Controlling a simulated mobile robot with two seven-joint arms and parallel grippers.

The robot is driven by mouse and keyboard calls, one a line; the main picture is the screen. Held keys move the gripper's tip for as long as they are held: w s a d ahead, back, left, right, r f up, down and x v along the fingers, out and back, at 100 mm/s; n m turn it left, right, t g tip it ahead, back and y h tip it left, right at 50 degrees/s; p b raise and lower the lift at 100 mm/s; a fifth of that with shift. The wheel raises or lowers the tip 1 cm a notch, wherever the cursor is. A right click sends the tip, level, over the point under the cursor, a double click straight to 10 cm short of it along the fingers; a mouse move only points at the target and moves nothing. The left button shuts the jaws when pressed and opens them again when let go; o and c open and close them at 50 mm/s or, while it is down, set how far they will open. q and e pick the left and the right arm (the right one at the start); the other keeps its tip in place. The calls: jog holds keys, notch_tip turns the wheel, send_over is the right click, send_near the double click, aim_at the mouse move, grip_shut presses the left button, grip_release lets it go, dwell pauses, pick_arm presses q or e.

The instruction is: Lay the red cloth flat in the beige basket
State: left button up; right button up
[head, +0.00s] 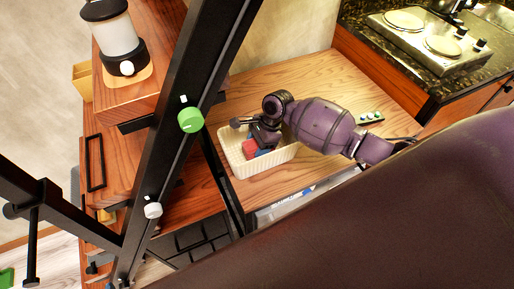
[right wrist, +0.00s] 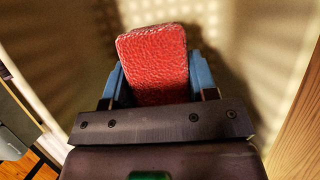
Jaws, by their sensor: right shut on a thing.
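The beige basket (head: 241,166) stands on the wooden counter in the head view. My right gripper (head: 257,149) reaches down into it from above. A bit of the red cloth (head: 250,149) shows at the gripper inside the basket. In the right wrist view the red cloth (right wrist: 154,62) is a folded, textured block between the two blue fingers of my right gripper (right wrist: 158,82), which is shut on it. The pale, slotted basket walls (right wrist: 72,40) surround it. Whether the cloth touches the basket floor cannot be told. My left gripper is not in view.
The wooden counter (head: 300,80) has free room behind the basket. A black rail with a green knob (head: 190,119) crosses left of the basket. A lantern (head: 118,40) stands at upper left, a stove (head: 435,35) at upper right.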

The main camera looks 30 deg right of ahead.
jog(key=shift+f, duration=0.7)
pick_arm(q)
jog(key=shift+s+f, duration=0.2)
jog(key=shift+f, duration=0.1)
pick_arm(e)
jog(key=o, duration=0.9)
jog(key=shift+f, duration=0.1)
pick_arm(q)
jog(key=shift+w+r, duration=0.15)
pick_arm(e)
jog(key=shift+o, duration=0.2)
jog(key=shift+d+r, duration=0.1)
jog(key=shift+r, duration=0.4)
pick_arm(q)
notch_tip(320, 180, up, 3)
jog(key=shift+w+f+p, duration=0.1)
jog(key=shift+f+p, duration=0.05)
jog(key=shift+p, duration=0.95)
pick_arm(e)
jog(key=v, duration=1.1)
jog(key=shift+r, duration=0.2)
